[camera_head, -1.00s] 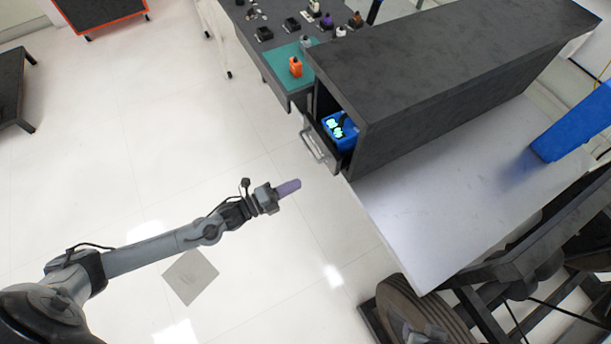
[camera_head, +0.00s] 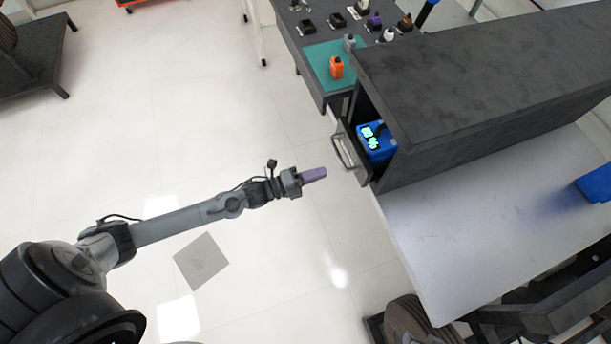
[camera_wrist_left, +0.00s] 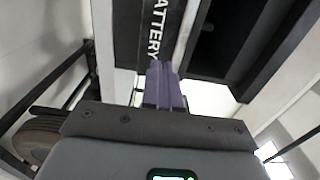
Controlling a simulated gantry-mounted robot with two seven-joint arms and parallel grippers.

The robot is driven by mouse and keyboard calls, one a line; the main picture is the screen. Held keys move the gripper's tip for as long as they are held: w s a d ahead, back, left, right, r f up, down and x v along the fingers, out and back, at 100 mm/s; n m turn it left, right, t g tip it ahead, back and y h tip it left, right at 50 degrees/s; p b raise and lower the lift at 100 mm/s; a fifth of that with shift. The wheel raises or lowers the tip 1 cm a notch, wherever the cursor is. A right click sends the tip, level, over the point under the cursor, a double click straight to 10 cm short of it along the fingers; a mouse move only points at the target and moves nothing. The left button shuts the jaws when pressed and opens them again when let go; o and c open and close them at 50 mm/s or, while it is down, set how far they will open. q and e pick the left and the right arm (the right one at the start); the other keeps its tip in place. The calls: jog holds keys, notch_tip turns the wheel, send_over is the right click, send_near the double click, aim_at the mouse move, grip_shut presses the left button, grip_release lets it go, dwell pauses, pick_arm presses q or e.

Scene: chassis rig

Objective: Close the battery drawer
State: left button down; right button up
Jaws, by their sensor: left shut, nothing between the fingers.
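The battery drawer (camera_head: 364,158) is part way out of the end of the dark cabinet (camera_head: 470,85), with a metal handle (camera_head: 342,152) on its front. A blue battery (camera_head: 377,143) with glowing green marks sits in the drawer. My left gripper (camera_head: 315,174) is shut and empty, its purple fingers pointing at the drawer front, a short way left of the handle and apart from it in the head view. In the left wrist view the purple fingers (camera_wrist_left: 163,85) are together in front of a dark panel lettered "BATTERY" (camera_wrist_left: 157,30). My right gripper is not in view.
A bench with a green mat (camera_head: 325,70) stands beyond the drawer, holding an orange bottle-like item (camera_head: 336,67) and several small parts. A white tabletop (camera_head: 480,230) extends under the cabinet. The floor left of the drawer is clear.

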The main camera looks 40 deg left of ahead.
aim_at(352, 161)
pick_arm(q)
jog(key=b+x, duration=0.1)
jog(key=x, duration=0.6)
jog(key=shift+a+b, duration=0.1)
jog(key=shift+b, duration=0.3)
jog(key=shift+w+d, duration=0.3)
jog(key=shift+w, duration=0.4)
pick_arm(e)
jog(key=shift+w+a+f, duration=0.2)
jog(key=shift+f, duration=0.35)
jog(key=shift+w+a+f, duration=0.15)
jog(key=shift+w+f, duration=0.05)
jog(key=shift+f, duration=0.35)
